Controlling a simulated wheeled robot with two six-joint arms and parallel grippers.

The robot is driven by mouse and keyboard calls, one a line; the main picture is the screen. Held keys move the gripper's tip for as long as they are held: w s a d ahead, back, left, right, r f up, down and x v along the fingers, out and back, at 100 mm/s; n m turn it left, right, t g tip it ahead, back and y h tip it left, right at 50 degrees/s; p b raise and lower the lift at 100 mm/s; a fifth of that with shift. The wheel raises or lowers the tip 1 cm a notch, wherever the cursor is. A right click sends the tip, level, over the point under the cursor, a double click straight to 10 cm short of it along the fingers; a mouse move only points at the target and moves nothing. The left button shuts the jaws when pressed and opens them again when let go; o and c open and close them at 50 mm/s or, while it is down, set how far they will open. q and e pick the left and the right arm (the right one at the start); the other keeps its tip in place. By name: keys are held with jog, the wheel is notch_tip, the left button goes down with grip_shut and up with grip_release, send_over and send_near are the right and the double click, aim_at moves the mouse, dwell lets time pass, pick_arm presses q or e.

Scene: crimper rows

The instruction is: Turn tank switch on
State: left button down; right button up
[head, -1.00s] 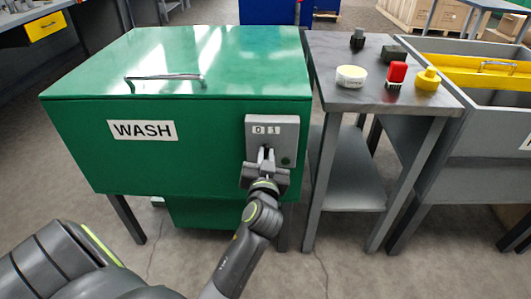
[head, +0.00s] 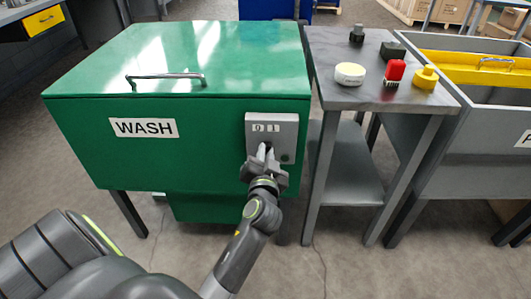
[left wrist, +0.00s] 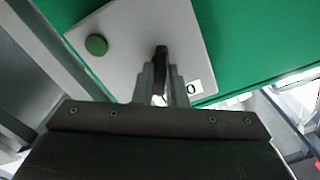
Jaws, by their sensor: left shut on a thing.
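The green tank (head: 80,142) marked WASH has a grey switch panel (head: 287,132) on its front right. A round green button or lamp (left wrist: 96,45) sits on the panel beside the handle. My right gripper is not in view.
A grey side table (head: 345,95) stands right of the tank with a white round tub (head: 350,74), a red-topped brush (head: 394,74) and a yellow object (head: 426,78). A grey trough (head: 440,150) is farther right. The floor in front is clear.

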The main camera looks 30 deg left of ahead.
pick_arm(q)
jog(key=shift+r, duration=0.15)
jog(key=c, duration=1.7)
grip_release()
jog(key=shift+c, duration=0.2)
jog(key=shift+o, duration=1.4)
